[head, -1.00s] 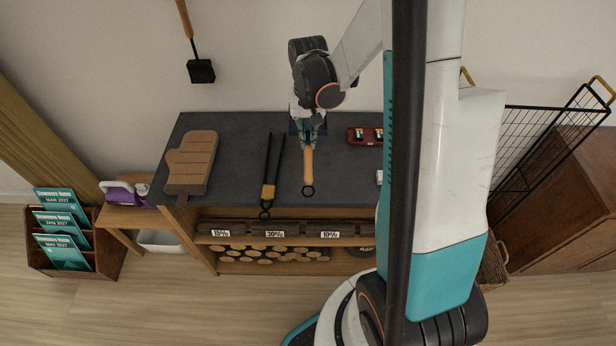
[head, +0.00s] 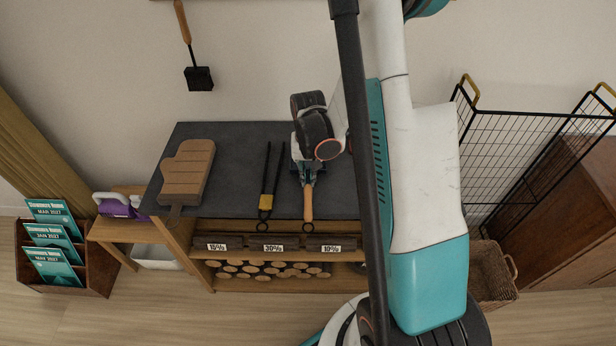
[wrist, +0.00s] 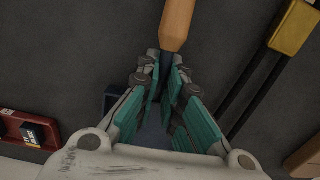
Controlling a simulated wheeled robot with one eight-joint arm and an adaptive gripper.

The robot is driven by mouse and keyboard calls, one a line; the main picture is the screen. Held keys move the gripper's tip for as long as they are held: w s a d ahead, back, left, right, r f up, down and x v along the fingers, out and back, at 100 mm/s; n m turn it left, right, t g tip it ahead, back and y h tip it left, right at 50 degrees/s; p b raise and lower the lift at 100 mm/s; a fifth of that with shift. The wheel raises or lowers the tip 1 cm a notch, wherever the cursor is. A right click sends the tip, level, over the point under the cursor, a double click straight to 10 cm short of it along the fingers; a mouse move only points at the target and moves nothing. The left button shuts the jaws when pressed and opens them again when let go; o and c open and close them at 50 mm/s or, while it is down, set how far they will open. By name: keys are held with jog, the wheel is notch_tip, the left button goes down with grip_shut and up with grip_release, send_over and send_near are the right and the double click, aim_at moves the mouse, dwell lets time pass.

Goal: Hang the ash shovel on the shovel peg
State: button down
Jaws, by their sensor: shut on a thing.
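My gripper (head: 308,180) is over the dark counter top, fingers toward the front edge. It is shut on the dark shaft of a tool with an orange-brown wooden handle (head: 308,203) and a ring at its end, apparently the ash shovel. In the wrist view, the fingers (wrist: 168,75) close just below the handle (wrist: 177,25). The tool's far end is mostly hidden by the gripper. A similar black-ended tool with a wooden handle (head: 199,78) hangs on the wall at upper left; its top is cut off. I cannot make out a free shovel peg.
Black tongs (head: 266,180) with a yellow part lie just left of the held tool, on the counter (head: 235,150). A black wire rack (head: 530,140) stands right.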

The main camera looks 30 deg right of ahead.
aim_at(308, 174)
jog(key=shift+f, duration=0.15)
jog(key=c, duration=1.7)
grip_release()
jog(key=r+p, duration=0.2)
jog(key=r, duration=0.2)
jog(key=r+p, duration=0.2)
jog(key=r, duration=0.3)
jog(key=r+p, duration=0.1)
jog(key=r, duration=0.4)
jog(key=shift+w+d+p, duration=0.2)
jog(key=shift+w+p, duration=0.05)
jog(key=shift+p, duration=0.15)
